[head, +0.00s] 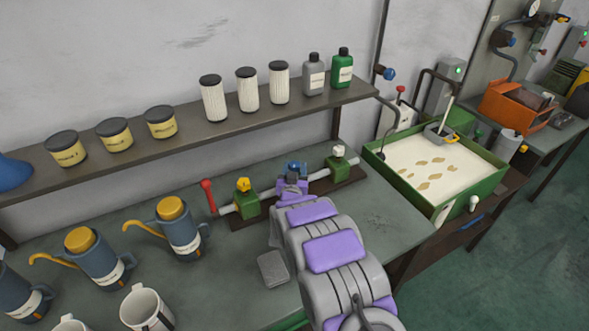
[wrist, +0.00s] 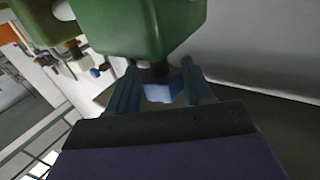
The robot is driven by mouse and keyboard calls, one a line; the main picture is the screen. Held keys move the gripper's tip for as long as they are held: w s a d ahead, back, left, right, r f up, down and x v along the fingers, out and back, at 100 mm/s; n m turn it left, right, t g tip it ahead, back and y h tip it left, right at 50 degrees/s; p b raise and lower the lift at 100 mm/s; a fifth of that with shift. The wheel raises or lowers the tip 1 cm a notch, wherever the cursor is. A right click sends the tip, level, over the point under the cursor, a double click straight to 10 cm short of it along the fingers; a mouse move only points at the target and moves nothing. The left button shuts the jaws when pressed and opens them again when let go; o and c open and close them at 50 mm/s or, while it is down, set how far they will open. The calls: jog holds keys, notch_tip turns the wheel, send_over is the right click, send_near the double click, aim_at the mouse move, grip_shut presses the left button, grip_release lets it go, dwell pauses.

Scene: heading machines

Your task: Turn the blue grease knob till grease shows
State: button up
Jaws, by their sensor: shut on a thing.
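The blue grease knob (head: 297,166) is the middle one of three knobs on a pipe manifold at the back of the bench. In the wrist view the blue knob (wrist: 163,92) sits between my two fingers, under a green block (wrist: 150,25). My gripper (head: 292,184) reaches it from the front, and my gripper (wrist: 159,88) is shut on the knob. My arm hides most of the middle block. No grease can be made out there.
A yellow knob (head: 243,184) and a red lever (head: 208,195) are left of my gripper; a white knob (head: 338,150) is right. A shelf (head: 190,130) with tubs, filters and bottles runs above. Blue oil cans (head: 183,235) stand left. A green-edged tray (head: 480,196) is right.

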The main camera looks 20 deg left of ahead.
jog(key=shift+w+d+r, duration=0.15)
jog(key=shift+d, duration=0.05)
jog(key=shift+c, duration=0.7)
jog(key=shift+a, duration=0.35)
jog(key=c, duration=0.3)
jog(key=shift+d, duration=0.15)
